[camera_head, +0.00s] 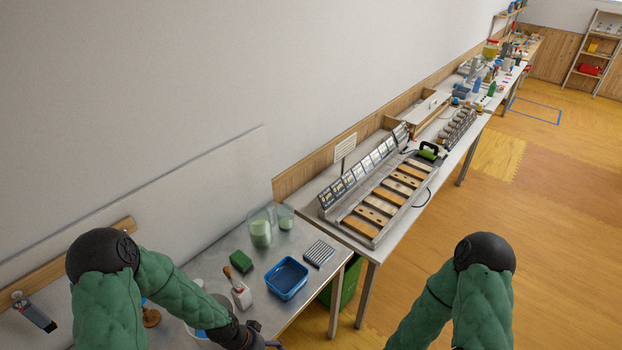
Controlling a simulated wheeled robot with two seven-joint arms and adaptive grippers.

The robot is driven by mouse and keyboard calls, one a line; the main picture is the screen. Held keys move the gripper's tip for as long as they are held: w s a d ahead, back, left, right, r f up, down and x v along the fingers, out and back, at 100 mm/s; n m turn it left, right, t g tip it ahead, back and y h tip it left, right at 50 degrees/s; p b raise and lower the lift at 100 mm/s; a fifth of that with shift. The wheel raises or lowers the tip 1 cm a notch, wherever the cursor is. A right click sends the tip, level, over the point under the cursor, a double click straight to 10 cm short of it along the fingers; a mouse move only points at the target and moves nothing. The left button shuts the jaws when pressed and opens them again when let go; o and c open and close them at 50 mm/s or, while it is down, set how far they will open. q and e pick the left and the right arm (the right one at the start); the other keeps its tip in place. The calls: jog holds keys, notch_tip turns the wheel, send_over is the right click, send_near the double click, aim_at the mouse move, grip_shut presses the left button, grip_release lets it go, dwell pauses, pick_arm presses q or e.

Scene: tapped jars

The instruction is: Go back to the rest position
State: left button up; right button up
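My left arm reaches in from the left over the near metal table (215,262). Its dark wrist and a small part of the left gripper (272,344) show at the bottom edge. The fingers are mostly cut off, so I cannot tell whether they are open or hold anything. My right arm bends down at the lower right over the floor, and its gripper is out of view. Two clear jars stand at the back of the near table: a larger jar (260,232) with pale green contents and a smaller jar (285,218).
The near table also holds a green block (240,262), a wooden-handled white tool (240,292), a blue tray (287,278) and a grey ribbed piece (319,253). A bench with a long rack of wooden boards (382,208) adjoins it. Wooden floor (540,260) is clear at right.

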pick_arm(q)
jog(key=s+d+f+n, duration=0.4)
jog(key=s+f+n, duration=0.3)
jog(key=n, duration=0.4)
notch_tip(320, 180, down, 16)
jog(key=b, duration=1.7)
jog(key=shift+s+a+r+b, duration=0.2)
jog(key=shift+s+a+b, duration=0.1)
jog(key=shift+b, duration=0.1)
